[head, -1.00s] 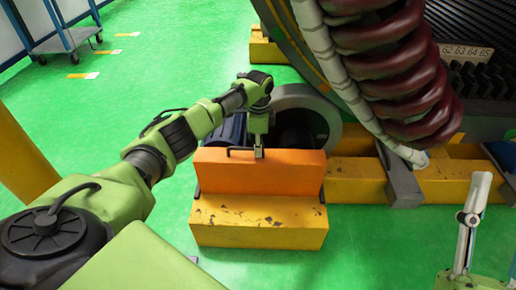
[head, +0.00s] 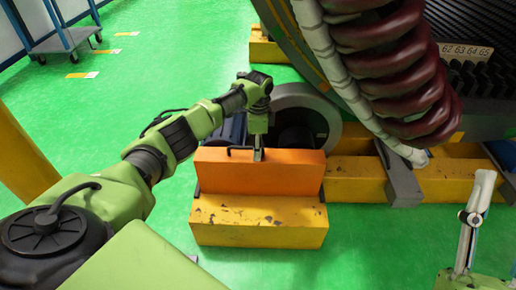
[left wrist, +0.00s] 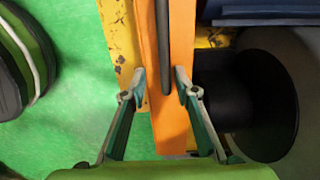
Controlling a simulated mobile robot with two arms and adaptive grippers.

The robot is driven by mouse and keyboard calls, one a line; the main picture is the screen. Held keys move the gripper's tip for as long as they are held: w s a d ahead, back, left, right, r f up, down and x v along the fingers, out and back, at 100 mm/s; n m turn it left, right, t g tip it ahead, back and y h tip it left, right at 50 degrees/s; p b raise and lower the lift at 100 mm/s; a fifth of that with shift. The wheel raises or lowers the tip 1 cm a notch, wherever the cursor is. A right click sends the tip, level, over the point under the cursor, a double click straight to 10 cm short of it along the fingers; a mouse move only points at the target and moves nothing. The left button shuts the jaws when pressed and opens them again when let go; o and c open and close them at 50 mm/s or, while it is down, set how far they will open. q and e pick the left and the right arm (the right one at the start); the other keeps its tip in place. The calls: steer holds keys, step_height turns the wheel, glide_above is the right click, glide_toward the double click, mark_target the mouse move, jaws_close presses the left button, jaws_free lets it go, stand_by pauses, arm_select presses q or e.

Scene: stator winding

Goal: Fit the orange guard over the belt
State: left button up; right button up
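The orange guard (head: 262,176) is an upright box-like panel with a thin dark handle (head: 238,150) on its top edge. It stands at the yellow block (head: 258,218), in front of the grey pulley (head: 325,112). My left gripper (head: 259,155) points down at the guard's top edge. In the left wrist view its fingers (left wrist: 160,79) are apart, over the guard (left wrist: 171,120) and near the dark handle (left wrist: 190,65). I see no clear grip. The belt cannot be made out. My right gripper (head: 474,215) is partly visible at lower right, away from the guard.
Yellow beams (head: 355,180) with a grey bracket (head: 402,182) lie right of the guard. Dark red coils (head: 405,75) and a pale hose (head: 345,75) hang above. A blue motor-like body (head: 228,130) is behind the guard. Green floor (head: 160,75) is free at left.

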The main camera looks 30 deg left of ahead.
arm_select(q)
step_height(320, 180, up, 12)
steer(key=shift+w, duration=0.15)
